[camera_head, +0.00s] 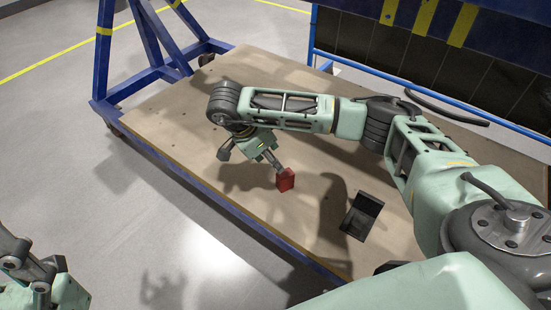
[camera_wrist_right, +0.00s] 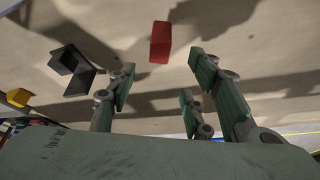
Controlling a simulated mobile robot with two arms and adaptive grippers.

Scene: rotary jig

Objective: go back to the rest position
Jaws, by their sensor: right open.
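A small red block (camera_head: 285,181) is over the wooden table top, by one fingertip of my right gripper (camera_head: 252,162) in the head view. In the right wrist view the red block (camera_wrist_right: 160,42) is beyond the spread fingers of my right gripper (camera_wrist_right: 165,85), with a visible gap. That gripper is open and holds nothing. My left gripper (camera_head: 35,268) is partly in view at the lower left edge, off the table. Its fingers are cut off, so I cannot tell its opening.
A black angled fixture (camera_head: 362,214) is on the table (camera_head: 190,120), right of the red block. A blue frame (camera_head: 103,60) rises at the table's far left. Dark panels with a blue rail (camera_head: 440,92) stand behind. The table's left part is clear.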

